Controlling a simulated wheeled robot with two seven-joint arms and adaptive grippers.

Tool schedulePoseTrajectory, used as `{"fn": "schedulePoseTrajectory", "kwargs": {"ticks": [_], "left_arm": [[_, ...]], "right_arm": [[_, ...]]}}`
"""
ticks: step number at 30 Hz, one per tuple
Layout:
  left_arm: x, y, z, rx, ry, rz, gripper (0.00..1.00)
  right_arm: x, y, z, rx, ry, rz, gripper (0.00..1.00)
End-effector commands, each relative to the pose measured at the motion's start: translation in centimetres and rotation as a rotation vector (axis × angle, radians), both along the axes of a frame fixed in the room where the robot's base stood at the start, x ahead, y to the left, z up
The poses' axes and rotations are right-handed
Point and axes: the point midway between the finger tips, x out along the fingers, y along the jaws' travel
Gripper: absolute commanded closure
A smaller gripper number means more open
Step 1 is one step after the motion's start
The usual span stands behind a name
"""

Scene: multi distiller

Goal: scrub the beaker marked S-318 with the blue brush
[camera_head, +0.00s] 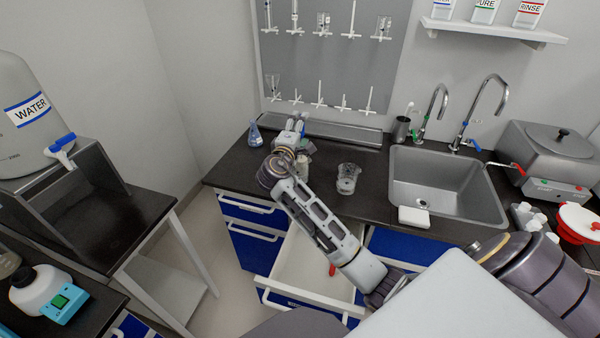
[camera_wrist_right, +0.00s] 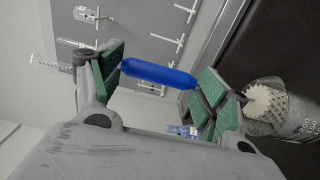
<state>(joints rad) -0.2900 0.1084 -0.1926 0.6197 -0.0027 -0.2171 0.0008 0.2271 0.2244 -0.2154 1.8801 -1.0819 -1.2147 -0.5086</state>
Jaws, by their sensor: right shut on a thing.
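My right gripper (camera_head: 298,127) is over the back of the dark counter. In the right wrist view the same gripper (camera_wrist_right: 157,78) is shut on the blue handle of the brush (camera_wrist_right: 158,74). Its pale bristle head (camera_wrist_right: 265,103) overlaps a clear beaker (camera_wrist_right: 300,118) with pale markings; I cannot tell whether the bristles are inside. In the head view a clear, speckled beaker (camera_head: 348,180) stands upright on the counter, right of my forearm. I cannot tell whether both views show the same beaker, and no S-318 mark is legible. My left gripper is out of view.
A sink (camera_head: 440,180) with two taps lies to the right, with a white block (camera_head: 413,217) at its front edge. A flask with blue liquid (camera_head: 255,137) stands left of my gripper. Below my forearm, a drawer (camera_head: 290,298) is open. A pegboard (camera_head: 335,60) hangs behind.

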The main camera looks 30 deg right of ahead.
Motion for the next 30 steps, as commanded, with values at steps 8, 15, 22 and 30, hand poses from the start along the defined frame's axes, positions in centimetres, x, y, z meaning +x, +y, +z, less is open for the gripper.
{"fn": "schedulePoseTrajectory", "kwargs": {"ticks": [8,15,22,30], "left_arm": [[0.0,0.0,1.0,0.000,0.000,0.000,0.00],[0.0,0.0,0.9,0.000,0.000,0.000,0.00],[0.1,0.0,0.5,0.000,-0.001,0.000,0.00],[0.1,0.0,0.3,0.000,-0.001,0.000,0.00]], "right_arm": [[0.3,0.6,1.2,0.000,0.000,0.000,0.43],[0.3,0.6,1.1,0.000,0.000,0.000,0.43],[0.0,0.9,0.3,0.001,0.001,0.000,0.43],[-0.2,1.1,-0.1,0.001,-0.001,0.000,0.43]]}}
